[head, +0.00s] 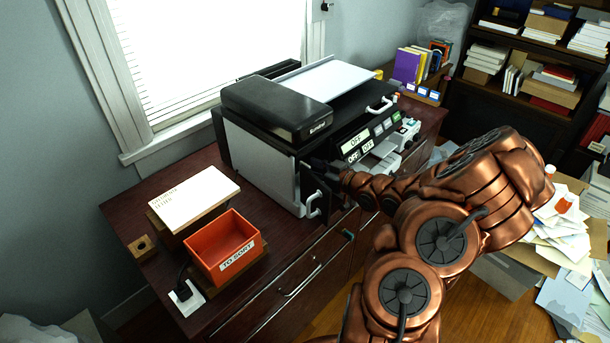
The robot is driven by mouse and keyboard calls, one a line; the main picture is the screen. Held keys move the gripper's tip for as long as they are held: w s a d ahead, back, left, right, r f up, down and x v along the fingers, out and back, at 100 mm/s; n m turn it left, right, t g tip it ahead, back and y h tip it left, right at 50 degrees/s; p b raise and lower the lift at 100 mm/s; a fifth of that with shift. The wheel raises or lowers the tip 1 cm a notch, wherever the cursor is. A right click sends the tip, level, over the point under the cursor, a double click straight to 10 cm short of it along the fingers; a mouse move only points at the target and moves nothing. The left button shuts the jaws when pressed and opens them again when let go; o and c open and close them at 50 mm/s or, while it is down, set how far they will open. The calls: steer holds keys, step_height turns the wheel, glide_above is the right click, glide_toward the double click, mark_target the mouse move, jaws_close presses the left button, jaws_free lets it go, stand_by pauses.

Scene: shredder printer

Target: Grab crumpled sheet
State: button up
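A black and white printer (262,165) stands on the dark wooden cabinet under the window. A dark panel with a white handle (314,205) stands out at its front, and it looks like an open door. My copper arm reaches in from the right. My gripper (318,164), small and dark, is at the printer's front beside this panel. Its fingertips blend into the dark opening, so I cannot tell whether they are open or hold anything. I cannot make out a crumpled sheet at the printer; the inside is hidden.
An orange bin labelled "TO SORT" (228,262) and a stacked box or book (194,198) sit left on the cabinet top (130,215). Loose papers (562,225) pile up at the right. Shelves (470,105) stand behind. Some wooden floor (330,318) is clear in front.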

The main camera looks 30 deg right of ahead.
mark_target(305, 164)
steer(key=shift+p+x, duration=0.5)
steer(key=shift+x, duration=1.05)
steer(key=shift+f, duration=0.1)
steer(key=shift+c, duration=0.2)
jaws_close()
